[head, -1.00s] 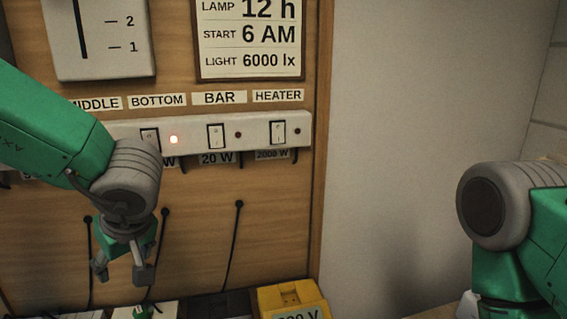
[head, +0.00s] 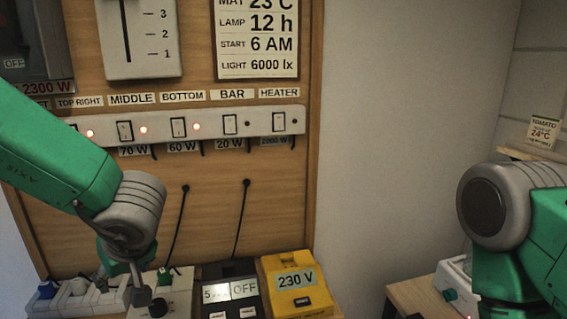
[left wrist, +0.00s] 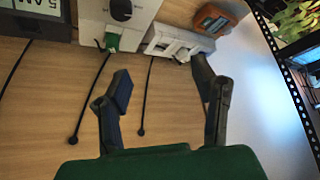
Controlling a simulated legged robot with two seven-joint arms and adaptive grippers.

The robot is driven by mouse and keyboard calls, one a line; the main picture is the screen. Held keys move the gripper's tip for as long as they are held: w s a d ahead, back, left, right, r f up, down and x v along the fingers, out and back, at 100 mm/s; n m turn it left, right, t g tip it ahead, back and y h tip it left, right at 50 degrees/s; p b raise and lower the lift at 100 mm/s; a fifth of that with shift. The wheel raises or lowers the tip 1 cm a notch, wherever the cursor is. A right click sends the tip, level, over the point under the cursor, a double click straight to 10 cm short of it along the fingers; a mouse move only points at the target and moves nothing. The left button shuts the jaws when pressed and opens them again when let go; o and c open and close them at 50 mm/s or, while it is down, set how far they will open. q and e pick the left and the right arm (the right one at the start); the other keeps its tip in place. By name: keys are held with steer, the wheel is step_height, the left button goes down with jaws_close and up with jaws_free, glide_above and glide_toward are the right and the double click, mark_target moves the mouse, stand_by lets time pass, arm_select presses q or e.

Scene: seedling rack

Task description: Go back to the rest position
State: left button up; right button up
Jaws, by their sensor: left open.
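My left gripper (head: 147,293) hangs low in front of the wooden panel (head: 215,225), at the lower left of the head view. In the left wrist view its two dark fingers (left wrist: 165,95) stand wide apart with nothing between them. The switch strip (head: 212,124) runs across the panel above it. Red lights glow beside the top right, middle and bottom switches; the bar and heater lights look dark. My right arm shows at the right edge of the head view, but its gripper is out of the picture.
Black cables hang on the panel. A tomato card (head: 543,131) stands at the far right.

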arm_select(q)
steer(key=s+a+f+m+t+h, duration=0.1)
steer(key=s+f+m, duration=0.2)
steer(key=f, duration=0.7)
steer(key=s+a+f+m, duration=0.2)
steer(key=s+f, duration=0.2)
steer(key=f, duration=0.5)
steer(key=s+d+f+m+g+h, duration=0.15)
steer(key=s+f, duration=0.25)
steer(key=s, duration=0.4)
steer(key=s+f+m+g+h, duration=0.1)
steer(key=s+f+m+g, duration=0.1)
steer(key=s+f, duration=0.35)
steer(key=s+f+m+g+h, duration=0.1)
steer(key=s+f+g+h, duration=0.1)
steer(key=s, duration=0.8)
steer(key=w+f+b, duration=0.2)
steer(key=f+b, duration=0.5)
steer(key=w+d+f+m+t+b, duration=0.1)
steer(key=f+b, duration=0.7)
steer(key=shift+w+d+b, duration=0.25)
steer(key=shift+w+b, duration=0.05)
steer(key=shift+w, duration=0.05)
arm_select(e)
step_height(320, 180, down, 16)
steer(key=shift+w+r, duration=0.15)
steer(key=shift+w, duration=0.05)
